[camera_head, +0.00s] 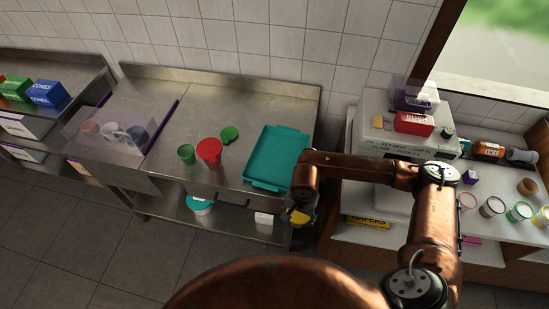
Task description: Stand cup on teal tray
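The teal tray (277,150) lies on the right part of the steel counter. A green cup (186,153) and a wider red cup (209,149) stand side by side, left of the tray. Which cup the task means cannot be told. My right arm reaches in from the right. Its gripper (299,216) hangs beyond the counter's front edge, in front of the tray's right end and apart from both cups. The gripper is small and dark here; its fingers cannot be made out. My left gripper is out of view.
A green lid-like piece (229,134) lies between red cup and tray. A clear bin (110,130) with several cups stands at left. A white counter (470,215) with several cups is at right. The steel counter (210,105) is bare behind the cups.

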